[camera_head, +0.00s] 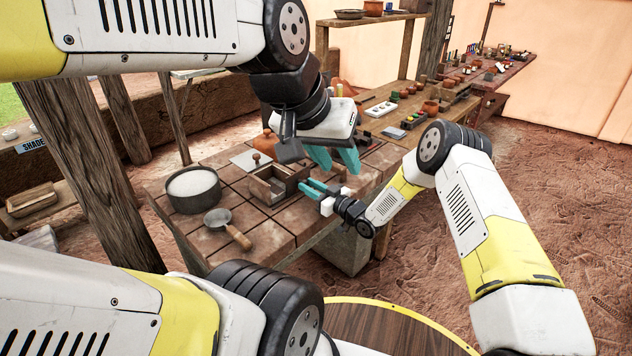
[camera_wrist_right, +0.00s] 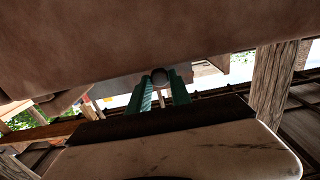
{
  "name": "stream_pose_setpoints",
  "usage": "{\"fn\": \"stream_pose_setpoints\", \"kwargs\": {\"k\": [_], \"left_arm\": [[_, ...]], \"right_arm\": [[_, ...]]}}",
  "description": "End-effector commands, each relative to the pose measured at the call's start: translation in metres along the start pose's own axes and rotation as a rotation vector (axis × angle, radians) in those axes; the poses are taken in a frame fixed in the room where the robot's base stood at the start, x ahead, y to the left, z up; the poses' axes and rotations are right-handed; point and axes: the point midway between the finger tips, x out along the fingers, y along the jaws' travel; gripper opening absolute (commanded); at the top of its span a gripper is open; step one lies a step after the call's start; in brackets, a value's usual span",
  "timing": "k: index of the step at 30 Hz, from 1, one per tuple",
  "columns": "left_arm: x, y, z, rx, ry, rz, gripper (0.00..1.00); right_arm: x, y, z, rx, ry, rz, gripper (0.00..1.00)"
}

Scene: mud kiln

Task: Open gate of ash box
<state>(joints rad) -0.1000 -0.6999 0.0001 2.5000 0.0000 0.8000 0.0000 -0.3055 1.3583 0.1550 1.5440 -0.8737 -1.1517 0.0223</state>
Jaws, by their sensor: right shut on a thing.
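The ash box (camera_head: 262,191) is a small grey-brown box with open compartments on the tiled table top. A small brown knob (camera_head: 256,159) stands at its back. My right gripper (camera_head: 308,187) reaches in from the right, low over the table, with its teal fingers at the box's right side. In the right wrist view its fingers are shut on a round grey knob (camera_wrist_right: 160,77); the gate itself is hard to make out. My left gripper (camera_head: 335,160) hangs behind and above the right one, fingers apart and empty, pointing down. It is close to the box but not visibly touching it.
A round pot of white powder (camera_head: 193,189) and a ladle with a wooden handle (camera_head: 227,229) lie to the left of the box. A pale sheet (camera_head: 246,160) and an orange jar (camera_head: 267,142) are behind it. A long shelf (camera_head: 440,93) with small items runs to the back right.

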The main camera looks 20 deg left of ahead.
Motion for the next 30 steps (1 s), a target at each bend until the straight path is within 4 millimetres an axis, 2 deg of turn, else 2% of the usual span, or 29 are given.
{"fn": "stream_pose_setpoints", "kwargs": {"k": [1,3,6,16,17,20,30], "left_arm": [[0.000,0.000,0.000,0.000,0.000,0.000,0.36],[0.000,0.000,0.000,0.000,0.000,0.000,0.36],[0.000,0.000,0.000,0.000,0.000,0.000,0.36],[0.000,0.000,0.000,0.000,0.000,0.000,0.36],[0.000,0.000,0.000,0.000,0.000,0.000,0.36],[0.000,0.000,0.000,0.000,0.000,0.000,0.36],[0.000,0.000,0.000,0.000,0.000,0.000,0.36]], "right_arm": [[0.000,0.013,0.000,-0.001,0.002,0.002,0.00],[0.000,0.026,0.000,-0.001,0.002,0.000,0.00],[0.000,0.036,0.000,0.000,0.001,-0.002,0.00],[0.000,0.039,0.001,0.001,-0.001,-0.005,0.00],[0.000,0.039,0.001,0.001,-0.001,-0.005,0.27],[0.000,0.039,0.001,0.001,-0.001,-0.005,0.46],[-0.002,0.039,0.000,0.001,-0.001,-0.004,0.46]]}}
